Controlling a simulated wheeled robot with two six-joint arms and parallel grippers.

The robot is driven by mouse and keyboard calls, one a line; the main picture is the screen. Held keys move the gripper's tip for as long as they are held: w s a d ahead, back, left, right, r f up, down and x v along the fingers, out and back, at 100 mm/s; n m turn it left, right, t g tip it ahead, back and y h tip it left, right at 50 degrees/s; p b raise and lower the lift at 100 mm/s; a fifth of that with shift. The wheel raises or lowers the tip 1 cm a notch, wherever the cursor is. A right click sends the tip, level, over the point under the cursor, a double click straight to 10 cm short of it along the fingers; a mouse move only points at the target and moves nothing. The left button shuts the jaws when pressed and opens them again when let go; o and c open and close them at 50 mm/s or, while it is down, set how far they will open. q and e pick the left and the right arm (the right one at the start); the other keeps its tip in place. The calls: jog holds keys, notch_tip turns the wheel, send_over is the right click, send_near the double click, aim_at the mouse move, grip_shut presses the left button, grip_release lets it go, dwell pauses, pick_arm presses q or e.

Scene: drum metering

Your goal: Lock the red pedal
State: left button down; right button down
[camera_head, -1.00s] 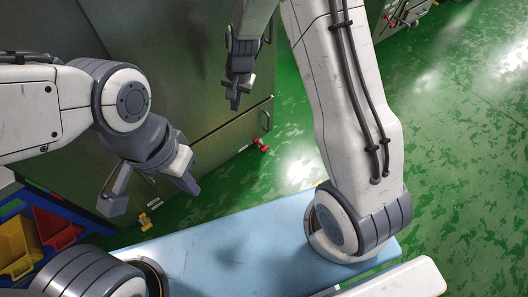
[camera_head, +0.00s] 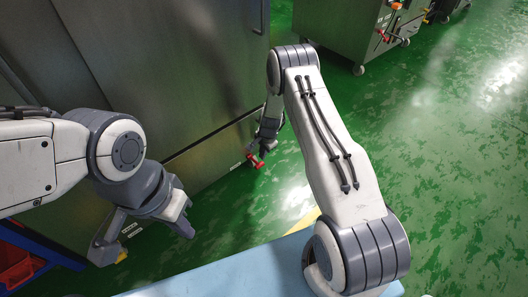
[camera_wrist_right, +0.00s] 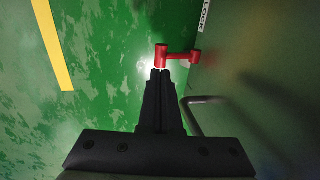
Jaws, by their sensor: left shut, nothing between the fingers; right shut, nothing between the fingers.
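The red pedal (camera_head: 255,161) sits low on the front of the large metal cabinet. In the right wrist view, the red pedal (camera_wrist_right: 178,55) is a short bar with a cylindrical end, just beyond my fingertips. My right gripper (camera_head: 262,154) is shut and empty, close to the pedal. In the right wrist view its closed fingertips (camera_wrist_right: 160,72) are just below the pedal's cylindrical end; I cannot tell whether they touch. My left gripper (camera_head: 184,230) is shut and empty, lower left in front of the cabinet. A white label reading LOCK (camera_wrist_right: 205,15) is beside the pedal.
The metal cabinet (camera_head: 165,75) fills the upper left. A yellow pedal (camera_head: 122,256) is partly hidden behind my left gripper. A grey bar handle (camera_wrist_right: 205,99) is near my right fingers. Green floor (camera_head: 430,170) is open to the right. Another machine (camera_head: 350,30) stands farther back.

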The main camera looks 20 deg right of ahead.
aim_at(260, 164)
jog(key=f, duration=0.2)
jog(key=f+b, duration=0.1)
jog(key=f, duration=0.1)
jog(key=w+f+b, duration=0.1)
jog(key=shift+a+f, duration=0.25)
jog(key=shift+f, duration=0.15)
